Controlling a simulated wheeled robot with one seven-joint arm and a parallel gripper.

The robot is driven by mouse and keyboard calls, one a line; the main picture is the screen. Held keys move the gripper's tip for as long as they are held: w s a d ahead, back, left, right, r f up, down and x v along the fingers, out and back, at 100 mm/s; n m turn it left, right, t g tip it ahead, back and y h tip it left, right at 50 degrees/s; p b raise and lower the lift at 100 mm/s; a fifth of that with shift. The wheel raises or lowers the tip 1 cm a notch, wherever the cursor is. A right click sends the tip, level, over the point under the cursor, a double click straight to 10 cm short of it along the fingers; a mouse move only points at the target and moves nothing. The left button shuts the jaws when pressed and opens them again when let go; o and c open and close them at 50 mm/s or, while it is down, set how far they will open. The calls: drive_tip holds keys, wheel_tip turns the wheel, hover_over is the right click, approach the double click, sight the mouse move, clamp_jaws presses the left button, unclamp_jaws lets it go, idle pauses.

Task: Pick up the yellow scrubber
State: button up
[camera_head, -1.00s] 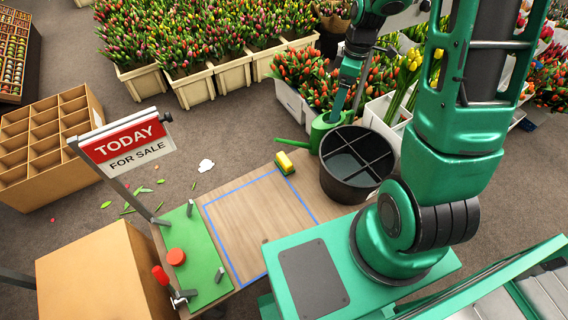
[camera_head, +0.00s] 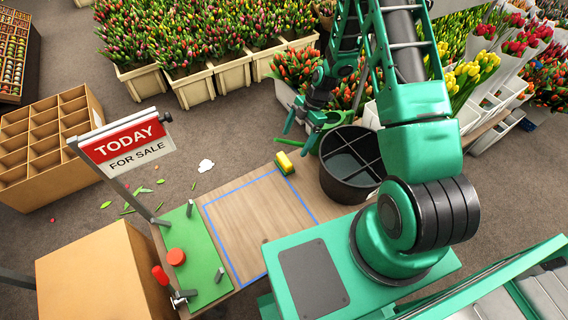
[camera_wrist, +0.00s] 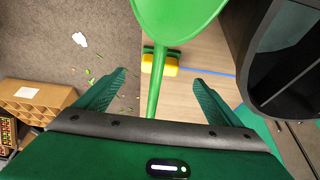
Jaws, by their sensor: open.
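The yellow scrubber (camera_head: 284,163) with a dark green side lies on the wooden table top, near its back edge, left of the black bucket. It also shows in the wrist view (camera_wrist: 171,69), where the spout of the green watering can (camera_wrist: 180,18) crosses in front of its middle. My gripper (camera_head: 299,138) is open and empty, above and behind the scrubber in the head view. In the wrist view its two green fingers (camera_wrist: 160,77) stand wide apart, with the spout between them and the scrubber beyond. My gripper partly hides the watering can in the head view.
The black divided bucket (camera_head: 350,168) stands close to the right of the scrubber. A blue tape outline (camera_head: 209,228) marks the table. A green mat (camera_head: 198,262) with a red button is at the left. Tulip crates (camera_head: 228,77) stand behind.

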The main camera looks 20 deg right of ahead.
sight(286, 158)
drive_tip(key=x, duration=1)
drive_tip(key=shift+s+a, duration=0.1)
drive_tip(key=shift+a, duration=0.2)
drive_tip(key=shift+c, duration=0.5)
drive_tip(key=c, duration=1.2)
drive_tip(key=shift+o, duration=0.2)
drive_tip(key=shift+r, duration=0.1)
